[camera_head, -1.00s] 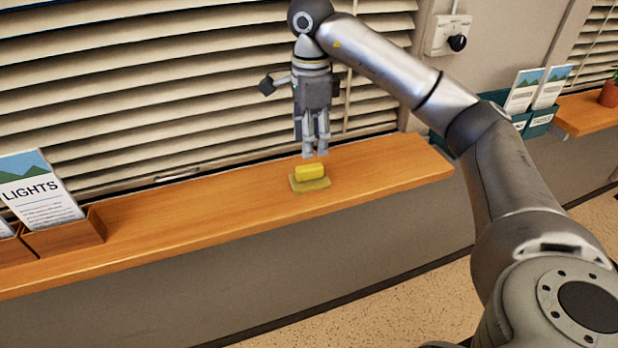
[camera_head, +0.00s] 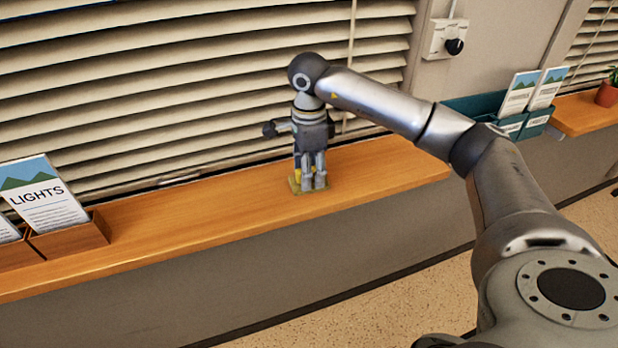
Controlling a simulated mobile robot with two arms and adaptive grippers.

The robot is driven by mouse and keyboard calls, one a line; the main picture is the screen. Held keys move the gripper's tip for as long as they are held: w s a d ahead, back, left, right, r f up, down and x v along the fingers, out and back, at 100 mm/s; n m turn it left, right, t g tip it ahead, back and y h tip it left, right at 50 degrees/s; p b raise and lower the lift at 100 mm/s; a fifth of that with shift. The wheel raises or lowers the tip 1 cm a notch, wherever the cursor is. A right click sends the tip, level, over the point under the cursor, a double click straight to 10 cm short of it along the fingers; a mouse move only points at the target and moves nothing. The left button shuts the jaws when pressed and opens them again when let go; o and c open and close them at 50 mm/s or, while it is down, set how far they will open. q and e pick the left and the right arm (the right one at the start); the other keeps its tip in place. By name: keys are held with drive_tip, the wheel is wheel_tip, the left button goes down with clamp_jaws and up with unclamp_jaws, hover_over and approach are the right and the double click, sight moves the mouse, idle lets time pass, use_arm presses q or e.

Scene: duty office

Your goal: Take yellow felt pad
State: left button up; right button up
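The yellow felt pad (camera_head: 297,174) is a bright yellow block on the wooden sill, mostly hidden behind my gripper. A flat, dull yellow base (camera_head: 295,188) lies under it, and only its edge shows. My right gripper (camera_head: 313,186) points straight down over the pad, with its fingertips low at the base. The fingers cover most of the block, so I cannot tell whether they are closed on it. My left gripper is not in view.
The wooden sill (camera_head: 225,206) is clear on both sides of the pad. Slatted blinds (camera_head: 190,90) stand close behind. A wooden leaflet holder (camera_head: 70,240) with "LIGHTS" leaflets is at the left. A teal leaflet holder (camera_head: 537,122) and plant pot (camera_head: 607,94) are at the right.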

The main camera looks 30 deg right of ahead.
clamp_jaws()
drive_tip(key=shift+r, duration=0.1)
